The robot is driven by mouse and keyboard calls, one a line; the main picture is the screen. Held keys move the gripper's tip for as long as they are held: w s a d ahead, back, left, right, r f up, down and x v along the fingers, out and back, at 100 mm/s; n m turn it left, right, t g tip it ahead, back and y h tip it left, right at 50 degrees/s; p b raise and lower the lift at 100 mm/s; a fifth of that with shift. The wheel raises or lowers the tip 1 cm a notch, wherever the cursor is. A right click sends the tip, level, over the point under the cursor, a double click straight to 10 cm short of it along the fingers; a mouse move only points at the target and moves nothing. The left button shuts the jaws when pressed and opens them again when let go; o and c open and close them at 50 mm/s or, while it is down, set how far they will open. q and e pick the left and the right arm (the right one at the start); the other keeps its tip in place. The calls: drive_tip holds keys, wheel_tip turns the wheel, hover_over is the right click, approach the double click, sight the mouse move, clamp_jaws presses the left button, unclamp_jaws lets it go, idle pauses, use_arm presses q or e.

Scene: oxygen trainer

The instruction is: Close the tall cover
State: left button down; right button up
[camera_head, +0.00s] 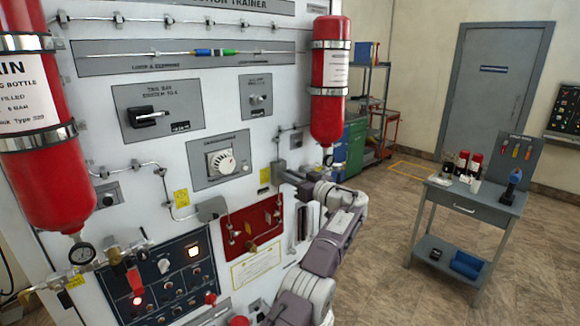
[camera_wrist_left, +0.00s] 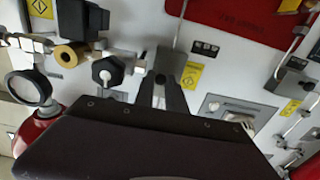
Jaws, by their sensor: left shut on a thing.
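My left gripper (camera_head: 283,174) is at the right part of the white panel, its arm crossing the lower right of the head view. In the left wrist view its dark fingers (camera_wrist_left: 164,88) are close together on a small grey part (camera_wrist_left: 166,65) near a yellow label (camera_wrist_left: 191,75). The same grey part (camera_head: 278,170) shows right of the white dial in the head view. I cannot tell whether it belongs to the tall cover. A tall narrow white piece (camera_head: 304,224) stands beside the red plate, partly hidden by my arm. My right gripper is not in view.
Red bottles (camera_head: 329,85) flank the panel (camera_head: 90,125). A gauge (camera_wrist_left: 30,86) and black knob (camera_wrist_left: 107,71) sit left of my fingers in the wrist view. The red plate (camera_head: 252,222) is below the gripper. A grey side table (camera_head: 465,200) stands right, with clear floor around it.

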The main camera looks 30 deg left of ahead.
use_arm(q)
drive_tip(key=shift+f, duration=0.1)
idle(0.3)
drive_tip(key=c, duration=1.4)
unclamp_jaws()
drive_tip(key=shift+o, duration=0.2)
drive_tip(key=b+v, duration=0.6)
drive_tip(key=v, duration=0.3)
drive_tip(key=shift+a, duration=0.1)
